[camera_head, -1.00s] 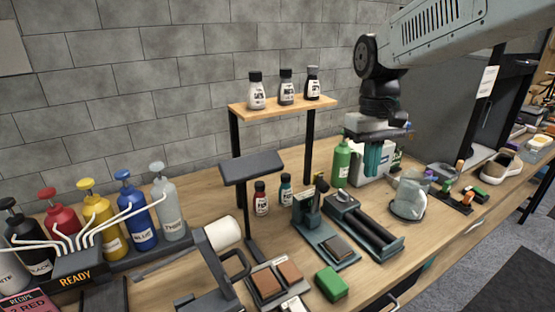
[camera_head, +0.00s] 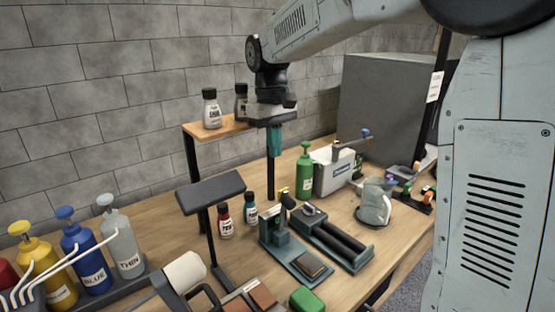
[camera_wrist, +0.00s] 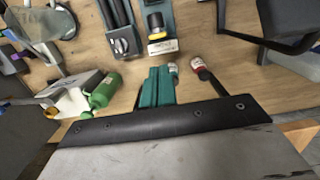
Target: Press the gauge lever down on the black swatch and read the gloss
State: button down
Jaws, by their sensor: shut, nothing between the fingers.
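The gauge (camera_head: 275,228) is a dark teal stand with a black lever raised at its top and a yellow bit beside it. A dark, brownish-black swatch (camera_head: 312,264) lies on the front of its base plate. My gripper (camera_head: 274,154) is shut and empty, pointing down, high above and behind the gauge, in front of the shelf. The teal fingers show in the wrist view (camera_wrist: 157,88). There the gauge (camera_wrist: 160,30) stands ahead of the fingertips, apart from them, its black-and-yellow top showing; the swatch cannot be made out.
A twin-roller unit (camera_head: 335,240) stands right of the gauge. Two small bottles (camera_head: 225,220) and a black post-mounted pad (camera_head: 210,191) stand left. A green bottle (camera_head: 305,172), white box (camera_head: 334,172) and glass jug (camera_head: 374,203) are right. A shelf (camera_head: 205,131) with bottles is behind.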

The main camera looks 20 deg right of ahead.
notch_tip(320, 180, down, 9)
jog(key=shift+s+d+r, duration=0.15)
jog(key=shift+s+d, duration=0.05)
jog(key=shift+s, duration=0.25)
